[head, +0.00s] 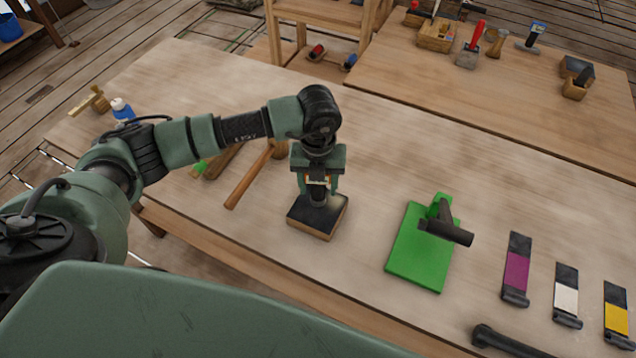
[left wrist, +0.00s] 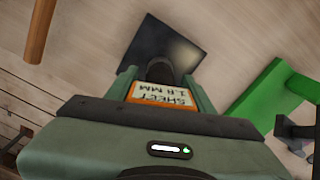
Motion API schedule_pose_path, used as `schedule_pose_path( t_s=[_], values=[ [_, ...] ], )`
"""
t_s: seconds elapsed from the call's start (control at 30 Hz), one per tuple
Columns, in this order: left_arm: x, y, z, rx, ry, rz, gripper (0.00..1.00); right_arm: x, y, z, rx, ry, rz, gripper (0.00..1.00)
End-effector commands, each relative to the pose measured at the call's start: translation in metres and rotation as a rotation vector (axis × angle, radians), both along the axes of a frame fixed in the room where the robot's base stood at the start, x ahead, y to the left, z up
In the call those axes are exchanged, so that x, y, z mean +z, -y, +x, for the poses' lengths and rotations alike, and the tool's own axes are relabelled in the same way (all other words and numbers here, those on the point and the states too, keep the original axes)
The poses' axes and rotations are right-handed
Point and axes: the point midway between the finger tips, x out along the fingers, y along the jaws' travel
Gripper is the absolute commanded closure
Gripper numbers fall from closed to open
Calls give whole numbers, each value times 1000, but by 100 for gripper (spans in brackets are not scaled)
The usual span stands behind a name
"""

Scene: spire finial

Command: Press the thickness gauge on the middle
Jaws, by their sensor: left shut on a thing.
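My left gripper (head: 318,184) points down and is shut on a small dark gauge (head: 318,197). In the left wrist view the gauge (left wrist: 160,71) has a dark round end and an orange-edged label (left wrist: 162,93) reading "SHEET" and what looks like "1.8 MM". Below it is a wooden block with a dark flat top (head: 317,214), which also shows in the left wrist view (left wrist: 185,48). The gauge's lower end is over the block's top; I cannot tell whether they touch. My right gripper is not in view.
A green board (head: 410,255) with a black tool (head: 445,231) on its stand is to the right. Magenta (head: 516,270), white (head: 566,298) and yellow (head: 617,318) strips lie farther right. A mallet (head: 250,178) lies left of the block. The table behind the block is clear.

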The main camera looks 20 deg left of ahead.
Motion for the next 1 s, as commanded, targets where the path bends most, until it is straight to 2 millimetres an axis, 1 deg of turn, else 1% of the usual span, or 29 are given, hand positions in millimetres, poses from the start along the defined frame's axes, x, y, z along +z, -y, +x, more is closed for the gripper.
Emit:
schedule_pose_path(
  t_s=[0.33,1.0],
  values=[
    [-2,0,0,0,0,0,96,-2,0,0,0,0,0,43],
    [-22,0,0,0,0,0,96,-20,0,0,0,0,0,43]
  ],
)
